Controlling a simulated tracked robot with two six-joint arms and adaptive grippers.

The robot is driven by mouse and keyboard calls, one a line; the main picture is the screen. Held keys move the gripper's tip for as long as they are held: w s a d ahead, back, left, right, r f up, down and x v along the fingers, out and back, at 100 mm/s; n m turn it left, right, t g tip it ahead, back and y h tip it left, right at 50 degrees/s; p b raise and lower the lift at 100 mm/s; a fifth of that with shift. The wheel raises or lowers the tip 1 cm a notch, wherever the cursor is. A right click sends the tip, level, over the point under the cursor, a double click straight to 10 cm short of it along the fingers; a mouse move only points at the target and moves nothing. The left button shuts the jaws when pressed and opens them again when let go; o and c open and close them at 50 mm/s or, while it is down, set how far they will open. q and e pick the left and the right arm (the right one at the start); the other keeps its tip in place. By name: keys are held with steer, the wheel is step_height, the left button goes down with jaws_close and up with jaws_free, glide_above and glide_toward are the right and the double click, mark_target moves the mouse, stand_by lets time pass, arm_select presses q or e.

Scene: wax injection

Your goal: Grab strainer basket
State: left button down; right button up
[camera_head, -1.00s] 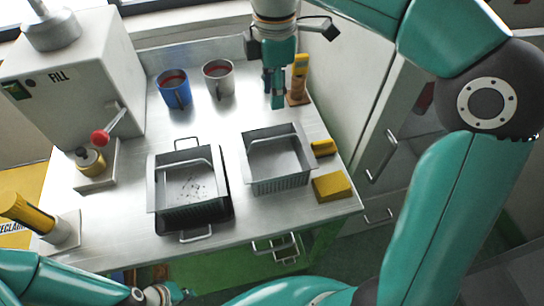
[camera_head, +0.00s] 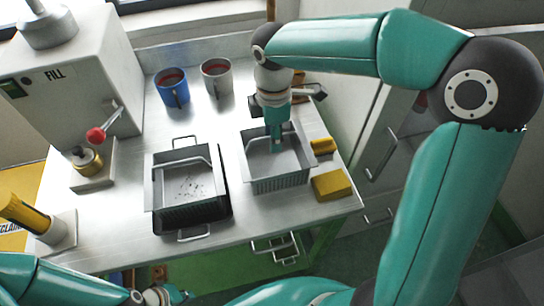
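A grey strainer basket (camera_head: 282,184) with slotted sides stands on the right part of the metal table. Its raised handle lies toward its back side. My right gripper (camera_head: 276,147) points down over the back part of this basket, by the handle. The gripper hides part of the handle, and I cannot tell whether the fingers touch or enclose it. A second basket (camera_head: 186,183) with dark specks on its floor sits in a black tray (camera_head: 190,216) to the left. My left gripper (camera_head: 168,296) is low at the bottom edge, in front of the table and away from both baskets.
A yellow block (camera_head: 331,185) and a smaller yellow piece (camera_head: 322,146) lie right of the right basket. A blue mug (camera_head: 172,88) and a grey mug (camera_head: 217,78) stand at the back. The FILL machine (camera_head: 75,95) with a red-knobbed lever (camera_head: 96,134) stands left.

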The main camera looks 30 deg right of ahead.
steer(key=shift+f, duration=0.15)
jaws_close()
stand_by(0.6)
